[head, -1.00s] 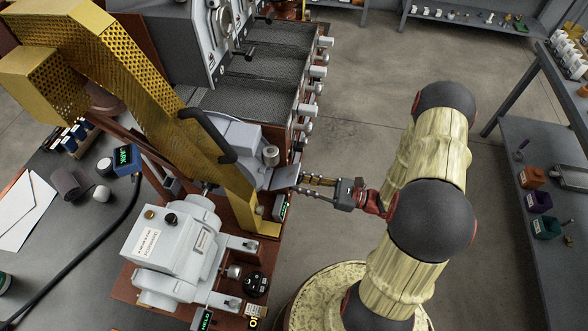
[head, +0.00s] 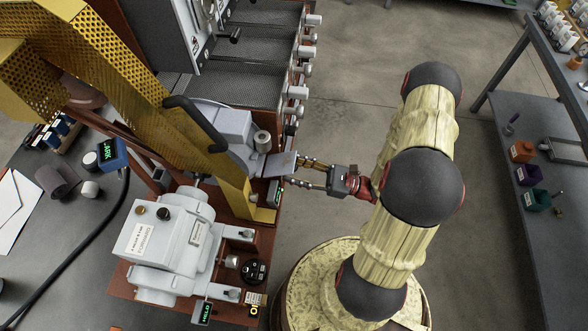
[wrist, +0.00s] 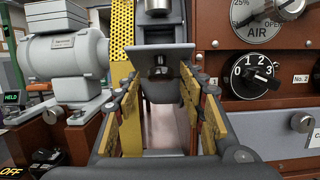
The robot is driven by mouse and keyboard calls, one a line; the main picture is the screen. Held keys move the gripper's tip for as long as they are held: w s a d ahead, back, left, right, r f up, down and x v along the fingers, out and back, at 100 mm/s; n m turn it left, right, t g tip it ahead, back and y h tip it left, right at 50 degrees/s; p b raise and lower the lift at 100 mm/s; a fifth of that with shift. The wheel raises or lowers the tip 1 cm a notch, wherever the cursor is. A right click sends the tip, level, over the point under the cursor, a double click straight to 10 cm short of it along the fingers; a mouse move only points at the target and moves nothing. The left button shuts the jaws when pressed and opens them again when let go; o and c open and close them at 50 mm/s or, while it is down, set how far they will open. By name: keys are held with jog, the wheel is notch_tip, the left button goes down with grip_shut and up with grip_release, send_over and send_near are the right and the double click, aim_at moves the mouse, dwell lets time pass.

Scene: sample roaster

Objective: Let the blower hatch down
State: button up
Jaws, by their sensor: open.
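A grey plate (head: 281,165) juts out from the right side of the machine beside the yellow perforated cover; it looks like the blower hatch, though its label is not readable. In the wrist view the plate (wrist: 180,58) is straight ahead, at the far end of the fingers. My gripper (head: 300,171) is open, with its fingertips close to the plate's outer edge. In the wrist view the two fingers (wrist: 158,82) stand apart with no object clearly held between them. I cannot tell whether either finger touches the plate.
The yellow perforated cover (head: 130,95) with a black handle (head: 195,122) rises left of the plate. A grey motor (head: 165,245) sits in front. Dials (wrist: 258,76) are close on the right in the wrist view.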

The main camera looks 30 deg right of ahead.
jog(key=v, duration=1.2)
